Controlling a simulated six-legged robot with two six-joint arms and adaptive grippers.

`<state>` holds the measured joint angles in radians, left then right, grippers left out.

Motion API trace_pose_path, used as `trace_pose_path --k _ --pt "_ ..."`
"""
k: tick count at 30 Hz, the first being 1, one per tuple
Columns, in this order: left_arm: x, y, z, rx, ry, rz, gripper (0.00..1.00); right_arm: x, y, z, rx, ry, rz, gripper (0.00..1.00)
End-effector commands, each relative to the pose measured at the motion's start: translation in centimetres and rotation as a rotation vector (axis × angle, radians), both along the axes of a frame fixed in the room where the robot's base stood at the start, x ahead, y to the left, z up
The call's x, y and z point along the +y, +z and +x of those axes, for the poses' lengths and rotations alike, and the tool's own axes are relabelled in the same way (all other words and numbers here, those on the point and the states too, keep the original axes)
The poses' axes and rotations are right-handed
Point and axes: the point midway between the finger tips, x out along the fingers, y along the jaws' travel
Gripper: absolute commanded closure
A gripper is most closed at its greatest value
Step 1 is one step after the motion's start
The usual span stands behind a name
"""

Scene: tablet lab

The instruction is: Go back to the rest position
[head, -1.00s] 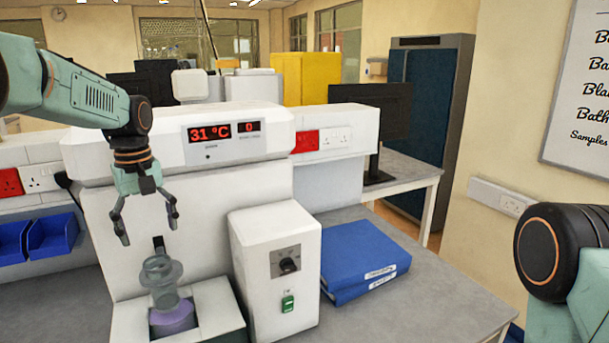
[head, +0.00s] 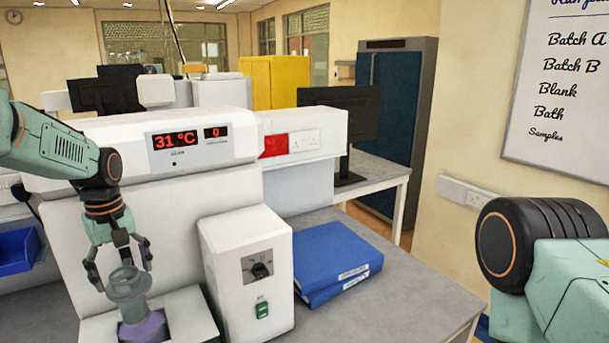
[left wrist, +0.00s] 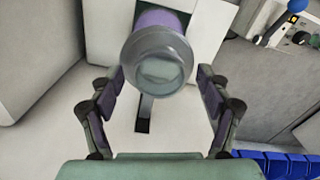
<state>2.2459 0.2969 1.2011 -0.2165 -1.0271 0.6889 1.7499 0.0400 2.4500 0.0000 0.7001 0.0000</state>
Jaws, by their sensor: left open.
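My left gripper (head: 119,264) is open, with its fingers pointing down just above and around the upper part of a grey glass-like vessel (head: 127,287). The vessel stands upright on a purple base (head: 147,328) in the white machine (head: 75,222). In the left wrist view the vessel (left wrist: 158,68) shows beyond the spread fingers of the gripper (left wrist: 160,95), with nothing held between them. My right arm shows at the right edge of the head view, but its gripper is out of view.
A white control box (head: 245,270) with a dial and green switch stands right of the vessel. Blue binders (head: 335,258) lie on the grey bench (head: 420,285). A blue bin (head: 17,251) is at the left. A whiteboard (head: 555,90) hangs on the right wall.

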Motion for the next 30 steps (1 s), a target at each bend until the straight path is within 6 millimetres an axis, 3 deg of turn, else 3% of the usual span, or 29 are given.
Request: trace_pose_path --k 5,11,27,30 --pt "0.0 0.7 0.0 -0.001 0.000 0.000 0.23 0.0 0.0 0.0 0.000 0.000 0.000 1.00" --pt "0.0 2.9 0.1 -0.004 0.000 0.001 0.23 0.0 0.0 0.0 0.000 0.000 0.000 1.00" --pt "0.0 12.1 0.0 -0.004 0.000 0.001 0.23 0.0 0.0 0.0 0.000 0.000 0.000 1.00" --pt "0.0 9.7 -0.1 0.006 0.000 -0.001 0.23 0.0 0.0 0.0 0.000 0.000 0.000 1.00"
